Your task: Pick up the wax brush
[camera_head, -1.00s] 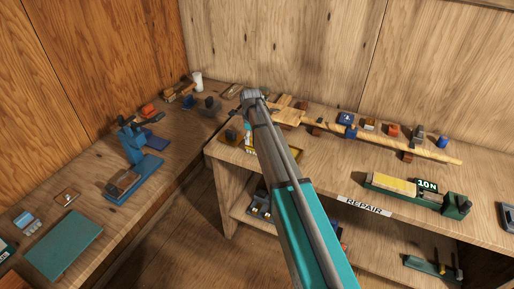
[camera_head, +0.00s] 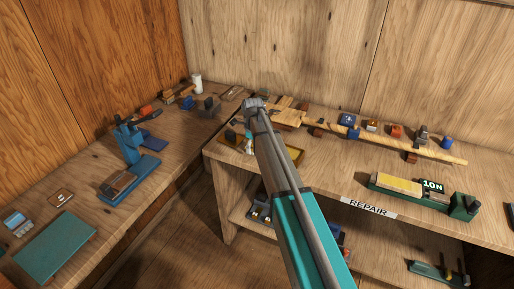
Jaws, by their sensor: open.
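I cannot pick out the wax brush with certainty. Small brown items (camera_head: 168,97) lie at the back left corner of the bench, too small to tell apart. My arm reaches up through the middle of the view, and its grey upper joint is in front of the right bench. The arm also covers part of a yellow tray (camera_head: 295,154) on the right bench.
A blue press-like tool (camera_head: 130,145) and a green mat (camera_head: 55,246) are on the left bench. A long wooden rod (camera_head: 385,142) lies along the right bench, with small blocks behind it. A green gauge marked 10N (camera_head: 464,207) sits at the right. Floor shows between the benches.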

